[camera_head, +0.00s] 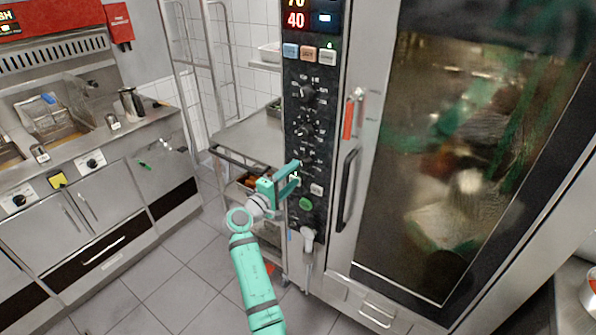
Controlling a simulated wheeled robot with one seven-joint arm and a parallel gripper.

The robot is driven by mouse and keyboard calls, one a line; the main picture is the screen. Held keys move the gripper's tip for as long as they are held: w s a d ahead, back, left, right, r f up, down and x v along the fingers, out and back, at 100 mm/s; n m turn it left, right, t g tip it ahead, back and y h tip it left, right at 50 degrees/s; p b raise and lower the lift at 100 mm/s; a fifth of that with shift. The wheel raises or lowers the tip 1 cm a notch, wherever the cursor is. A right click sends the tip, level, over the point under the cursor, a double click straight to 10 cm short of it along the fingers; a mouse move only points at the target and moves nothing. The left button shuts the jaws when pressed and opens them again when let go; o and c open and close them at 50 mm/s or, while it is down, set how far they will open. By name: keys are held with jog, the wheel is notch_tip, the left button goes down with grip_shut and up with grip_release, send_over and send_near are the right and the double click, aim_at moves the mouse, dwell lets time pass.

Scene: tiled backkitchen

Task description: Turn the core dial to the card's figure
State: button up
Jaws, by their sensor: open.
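The oven's black control panel (317,130) stands upright in the middle, with a column of black dials. I see an upper dial (307,93), a middle dial (303,129) and a lower dial (302,155). Their labels are too small to read, so I cannot tell which is the core dial. My gripper (296,174) is open at the panel, just below the lower dial. One finger reaches up near that dial; contact is unclear. The red display (295,18) reads 40, with a cut-off number above, perhaps 70. No card with a readable figure shows.
The oven's glass door (470,150) fills the right, with a black handle (347,190) beside the panel. A steel trolley (245,140) stands left of the panel. Tiled floor (165,290) between is clear.

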jog(key=v, duration=0.6)
jog(key=shift+w, duration=0.1)
jog(key=s+f+y, duration=0.3)
jog(key=s+f, duration=0.3)
jog(key=f, duration=0.5)
jog(key=s+f+y, duration=0.3)
jog(key=s+f, duration=0.4)
jog(key=f, duration=0.3)
jog(key=s+f+m+g+y, duration=0.15)
jog(key=s+f, duration=0.25)
jog(key=s, duration=0.4)
jog(key=s+f+m+y, duration=0.1)
jog(key=s+f+y, duration=0.1)
jog(key=s+f, duration=0.5)
jog(key=s+d+r+m, duration=0.1)
jog(key=s+r+m, duration=0.1)
jog(key=s, duration=0.8)
jog(key=s+d+r+m, duration=0.1)
jog(key=s+r+m, duration=0.15)
jog(key=s, duration=0.75)
jog(key=s+d+r+m+t, duration=0.2)
jog(key=s+d+r+m, duration=0.2)
jog(key=s+r, duration=0.8)
jog(key=shift+s+d+r, duration=0.15)
jog(key=shift+s+r, duration=0.05)
jog(key=shift+s, duration=0.4)
